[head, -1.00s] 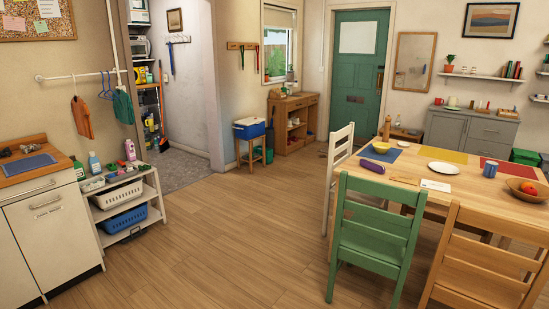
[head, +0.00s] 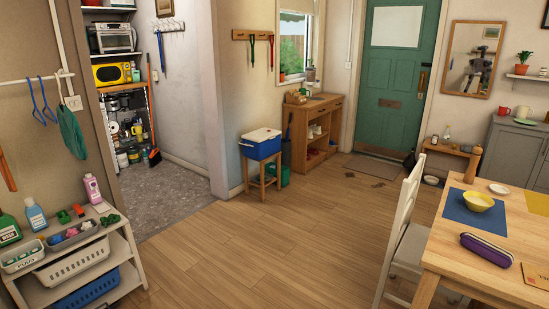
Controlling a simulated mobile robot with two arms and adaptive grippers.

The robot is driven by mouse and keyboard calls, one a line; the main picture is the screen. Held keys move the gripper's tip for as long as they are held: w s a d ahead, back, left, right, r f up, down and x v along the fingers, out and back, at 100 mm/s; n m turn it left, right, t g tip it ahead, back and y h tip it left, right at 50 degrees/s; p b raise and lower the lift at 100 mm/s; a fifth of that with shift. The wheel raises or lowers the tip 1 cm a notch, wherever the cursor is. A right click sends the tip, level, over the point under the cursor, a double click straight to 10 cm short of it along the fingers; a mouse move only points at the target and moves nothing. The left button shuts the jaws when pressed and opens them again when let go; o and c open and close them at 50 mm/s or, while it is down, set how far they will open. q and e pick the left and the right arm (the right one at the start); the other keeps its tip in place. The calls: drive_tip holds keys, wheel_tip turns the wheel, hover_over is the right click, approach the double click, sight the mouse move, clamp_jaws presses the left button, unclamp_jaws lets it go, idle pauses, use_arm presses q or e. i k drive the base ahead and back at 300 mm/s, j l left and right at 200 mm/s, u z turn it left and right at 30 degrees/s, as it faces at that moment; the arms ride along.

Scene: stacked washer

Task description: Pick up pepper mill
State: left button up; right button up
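A tall, slim wooden object with a rounded top, which looks like the pepper mill (head: 472,166), stands upright at the far left end of the wooden dining table (head: 450,262). It is just behind the blue placemat (head: 462,214) with the yellow bowl (head: 479,202). Its base is partly hard to make out against the table edge. Neither of my grippers is in the head view.
A white chair (head: 408,235) stands at the table's left side. A purple case (head: 486,249) lies on the table. A cooler (head: 261,144) sits on a stool ahead. A shelf rack (head: 131,262) is at lower left. The wooden floor (head: 262,245) between is clear.

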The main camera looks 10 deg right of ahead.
sight(469, 177)
drive_tip(key=i+z, duration=0.15)
drive_tip(key=i, duration=0.45)
drive_tip(key=i+z, duration=0.1)
drive_tip(key=i, duration=0.45)
drive_tip(key=i+z, duration=0.15)
drive_tip(key=i, duration=0.45)
drive_tip(key=i+j+z, duration=0.1)
drive_tip(key=i, duration=0.45)
drive_tip(key=i+j+z, duration=0.15)
drive_tip(key=i, duration=0.45)
drive_tip(key=i+l+z, duration=0.1)
drive_tip(key=i+z, duration=0.35)
drive_tip(key=i+j+z, duration=0.1)
drive_tip(key=i+z, duration=0.3)
drive_tip(key=i, duration=0.15)
drive_tip(key=i+j+z, duration=0.2)
drive_tip(key=i+z, duration=0.25)
drive_tip(key=i+j+z, duration=0.4)
drive_tip(key=i, duration=0.1)
